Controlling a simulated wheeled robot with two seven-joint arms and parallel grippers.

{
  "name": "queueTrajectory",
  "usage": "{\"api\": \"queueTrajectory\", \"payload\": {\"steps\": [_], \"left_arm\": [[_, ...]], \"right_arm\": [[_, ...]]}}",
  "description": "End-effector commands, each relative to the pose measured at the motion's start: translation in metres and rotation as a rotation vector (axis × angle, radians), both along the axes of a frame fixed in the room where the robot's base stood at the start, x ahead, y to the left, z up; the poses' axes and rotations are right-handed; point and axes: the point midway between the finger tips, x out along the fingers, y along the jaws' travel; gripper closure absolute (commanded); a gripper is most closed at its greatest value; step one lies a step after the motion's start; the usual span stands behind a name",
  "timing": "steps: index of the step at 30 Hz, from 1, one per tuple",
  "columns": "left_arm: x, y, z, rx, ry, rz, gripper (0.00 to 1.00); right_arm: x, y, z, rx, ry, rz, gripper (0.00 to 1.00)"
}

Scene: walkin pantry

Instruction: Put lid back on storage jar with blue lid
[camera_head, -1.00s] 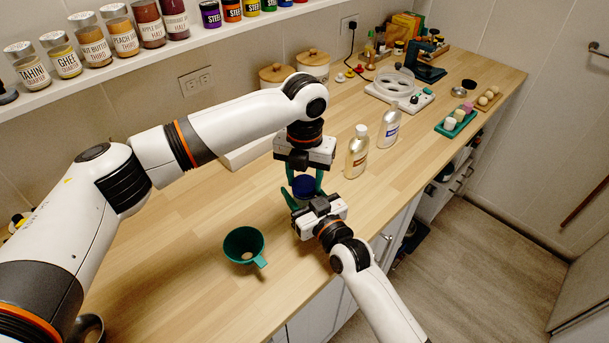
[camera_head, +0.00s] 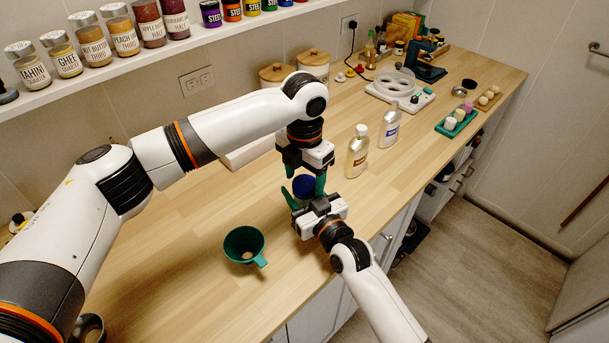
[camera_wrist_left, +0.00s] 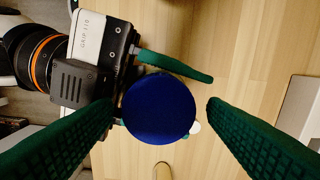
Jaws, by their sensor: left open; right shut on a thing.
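The round dark blue lid (camera_head: 303,184) is near the counter's front, under my left gripper (camera_head: 305,177). In the left wrist view the lid (camera_wrist_left: 158,108) is seen from above, between the open fingers of my left gripper (camera_wrist_left: 160,103), with a gap visible on the right. The jar body is hidden under the lid and behind the grippers; I cannot tell how the lid is seated. My right gripper (camera_head: 302,201) is shut on the jar from the front, low beside the lid. One of its green fingers shows past the lid in the wrist view.
A green funnel (camera_head: 244,245) stands on the counter (camera_head: 190,260) to the left. Two bottles, one amber (camera_head: 357,155) and one clear (camera_head: 389,127), stand just right of the left gripper. Lidded canisters (camera_head: 313,67) are at the back. The counter left of the funnel is mostly clear.

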Motion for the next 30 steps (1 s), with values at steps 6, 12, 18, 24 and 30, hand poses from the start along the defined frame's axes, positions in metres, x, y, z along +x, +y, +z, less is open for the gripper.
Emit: {"api": "queueTrajectory", "payload": {"steps": [6,12,18,24,30], "left_arm": [[-0.001,-0.002,0.018,-0.003,0.0,-0.003,0.31],[-0.001,-0.001,0.043,-0.002,0.001,-0.002,0.31],[-0.001,-0.001,0.045,-0.001,0.002,-0.002,0.31],[-0.001,-0.001,0.045,-0.001,0.002,0.026,0.35],[0.0,-0.001,0.046,-0.001,0.001,0.262,0.35]], "right_arm": [[0.0,0.0,-0.001,-0.002,0.003,0.0,1.0],[0.0,0.0,-0.001,-0.002,0.003,0.0,1.0],[0.0,0.0,-0.001,-0.001,0.003,0.0,1.0],[0.0,0.0,-0.001,0.0,0.002,0.001,1.0],[0.0,0.0,-0.001,0.0,0.002,0.001,1.0]]}}
